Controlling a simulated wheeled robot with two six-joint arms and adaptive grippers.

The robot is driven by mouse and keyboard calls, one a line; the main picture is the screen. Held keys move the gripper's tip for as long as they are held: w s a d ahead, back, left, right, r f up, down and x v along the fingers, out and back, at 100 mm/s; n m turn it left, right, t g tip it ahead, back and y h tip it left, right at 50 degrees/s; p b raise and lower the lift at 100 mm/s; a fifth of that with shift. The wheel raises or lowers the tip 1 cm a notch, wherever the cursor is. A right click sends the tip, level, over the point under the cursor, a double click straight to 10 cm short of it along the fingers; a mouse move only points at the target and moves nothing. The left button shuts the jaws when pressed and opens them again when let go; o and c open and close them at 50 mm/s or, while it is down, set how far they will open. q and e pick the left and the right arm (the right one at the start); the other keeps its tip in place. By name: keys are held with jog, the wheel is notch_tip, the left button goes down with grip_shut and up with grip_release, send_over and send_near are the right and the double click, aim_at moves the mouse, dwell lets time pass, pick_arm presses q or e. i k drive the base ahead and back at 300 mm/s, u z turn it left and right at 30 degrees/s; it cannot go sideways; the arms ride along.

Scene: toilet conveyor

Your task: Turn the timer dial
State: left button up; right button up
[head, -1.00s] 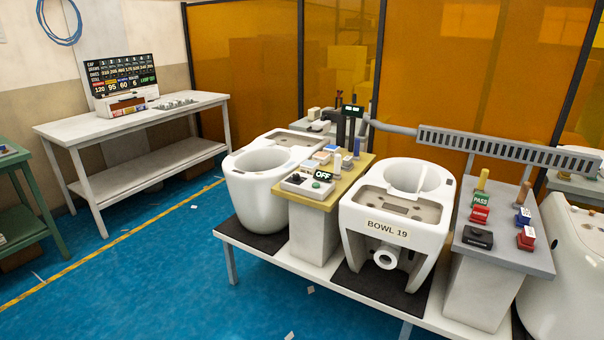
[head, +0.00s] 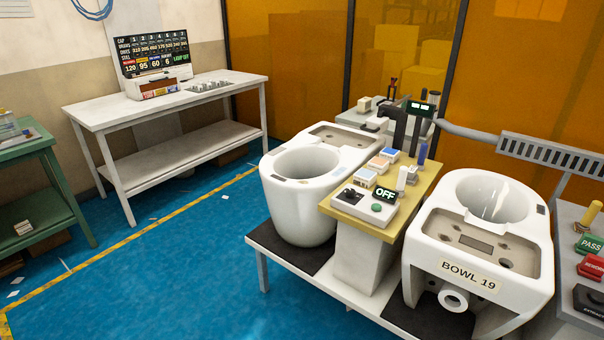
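A small white control box (head: 364,207) sits at the front of the yellow-topped stand between two white toilet bowls. It carries a black dial (head: 350,195), a green button (head: 377,208) and a dark display reading OFF (head: 386,195). I take the black dial to be the timer dial; its markings are too small to read. Neither of my grippers shows in the head view.
A bowl labelled BOWL 19 (head: 480,255) stands right of the stand, another bowl (head: 305,190) left. Stamps, including a green PASS one (head: 590,245), are at the right edge. A white table (head: 170,102) stands back left. Blue floor (head: 190,270) is open at front left.

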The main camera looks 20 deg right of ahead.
aim_at(350, 194)
jog(key=z, duration=0.2)
jog(key=i, duration=0.95)
jog(key=z, duration=0.7)
